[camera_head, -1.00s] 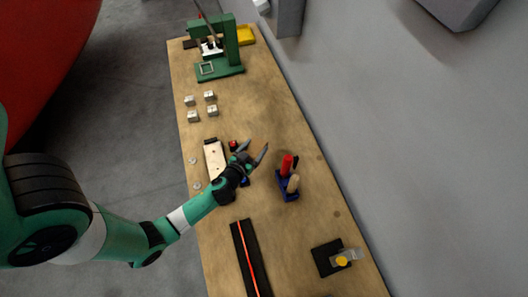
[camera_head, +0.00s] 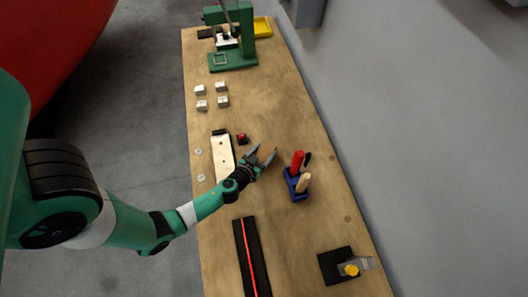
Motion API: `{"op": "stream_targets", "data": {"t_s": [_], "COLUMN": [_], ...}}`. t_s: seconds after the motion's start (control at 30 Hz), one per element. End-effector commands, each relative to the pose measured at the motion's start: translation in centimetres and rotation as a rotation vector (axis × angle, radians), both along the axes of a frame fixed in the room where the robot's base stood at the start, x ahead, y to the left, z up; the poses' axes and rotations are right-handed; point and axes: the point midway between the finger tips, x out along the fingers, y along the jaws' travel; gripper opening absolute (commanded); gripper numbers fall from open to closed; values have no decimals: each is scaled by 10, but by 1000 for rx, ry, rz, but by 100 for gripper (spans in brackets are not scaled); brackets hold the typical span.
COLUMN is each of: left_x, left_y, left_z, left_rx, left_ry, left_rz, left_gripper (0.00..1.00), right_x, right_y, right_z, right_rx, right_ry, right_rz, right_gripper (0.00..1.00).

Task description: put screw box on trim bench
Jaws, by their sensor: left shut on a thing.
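My left gripper (camera_head: 263,155) is over the middle of the wooden bench (camera_head: 270,95), between a long pale plate and a blue tool holder. Its fingers are spread around a small brownish thing and are shut on it. That thing is mostly hidden and blends with the wood, so I cannot clearly tell that it is the screw box. No other screw box stands out on the bench. My right gripper is not in view.
The pale plate (camera_head: 223,160) and a red button (camera_head: 241,139) are left of the gripper. The blue holder (camera_head: 297,190) with upright tools is right. Small metal blocks (camera_head: 222,101), a green press (camera_head: 233,58) and a yellow tray (camera_head: 263,27) are farther back. A black strip (camera_head: 245,255) lies nearer.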

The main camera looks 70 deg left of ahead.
Motion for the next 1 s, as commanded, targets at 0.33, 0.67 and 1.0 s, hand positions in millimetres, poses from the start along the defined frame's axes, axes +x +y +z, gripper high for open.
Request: {"op": "stream_targets", "data": {"t_s": [0.33, 0.67, 1.0], "left_x": [0, -7, -66], "left_y": [0, -6, -54], "left_z": [-2, 3, 31], "left_rx": [1, 0, 0], "left_ry": [1, 1, 3], "left_rz": [0, -3, -9], "left_gripper": [100, 100, 100], "right_x": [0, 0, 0], "right_y": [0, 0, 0], "right_z": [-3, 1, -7], "right_rx": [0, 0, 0], "right_ry": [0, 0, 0], "right_rz": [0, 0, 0], "right_gripper": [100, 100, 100]}}
